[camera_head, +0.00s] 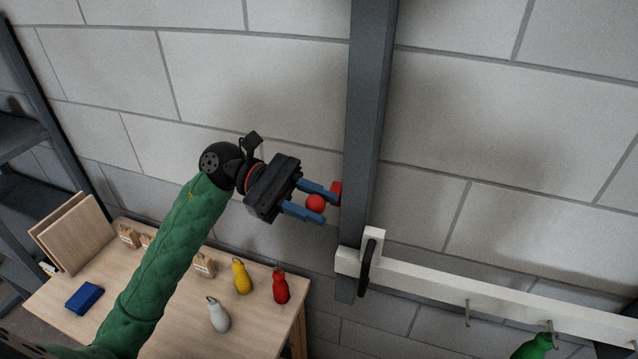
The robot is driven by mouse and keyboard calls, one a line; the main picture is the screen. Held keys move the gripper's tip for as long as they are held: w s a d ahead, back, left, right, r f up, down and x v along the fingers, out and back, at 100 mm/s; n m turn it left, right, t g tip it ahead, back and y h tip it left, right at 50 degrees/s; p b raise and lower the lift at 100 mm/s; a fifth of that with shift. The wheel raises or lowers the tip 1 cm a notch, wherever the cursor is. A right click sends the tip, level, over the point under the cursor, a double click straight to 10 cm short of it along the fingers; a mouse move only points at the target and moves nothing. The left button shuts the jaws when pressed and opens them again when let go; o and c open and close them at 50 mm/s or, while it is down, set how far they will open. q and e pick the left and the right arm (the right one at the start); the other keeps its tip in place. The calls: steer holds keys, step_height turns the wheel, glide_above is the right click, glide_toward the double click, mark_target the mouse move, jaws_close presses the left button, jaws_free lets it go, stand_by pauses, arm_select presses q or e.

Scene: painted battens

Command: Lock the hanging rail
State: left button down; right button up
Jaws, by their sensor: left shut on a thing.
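The hanging rail (500,299) is a white batten with several hooks. It runs from a dark grey post (365,110) down to the right. A white block (373,239) with a black handle (367,268) sits at its left end, over the post. My left gripper (318,203), with blue fingers, is left of the post and above the rail's left end. It is shut on a red ball (316,204). A red block (336,189) shows beside the post, by the fingertips; whether it joins the ball is hidden. My right gripper is not in view.
A green weight (536,347) is at a rail hook. A dark shelf (22,136) stands far left.

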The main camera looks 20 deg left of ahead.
arm_select(q)
step_height(320, 180, down, 10)
steer(key=s+m, duration=0.2)
steer(key=m, duration=0.2)
steer(key=shift+f+t, duration=0.25)
steer(key=shift+t, duration=0.05)
steer(key=shift+f, duration=0.25)
steer(key=c, duration=1.1)
jaws_free()
steer(key=shift+s+a, duration=0.1)
steer(key=shift+r, duration=0.1)
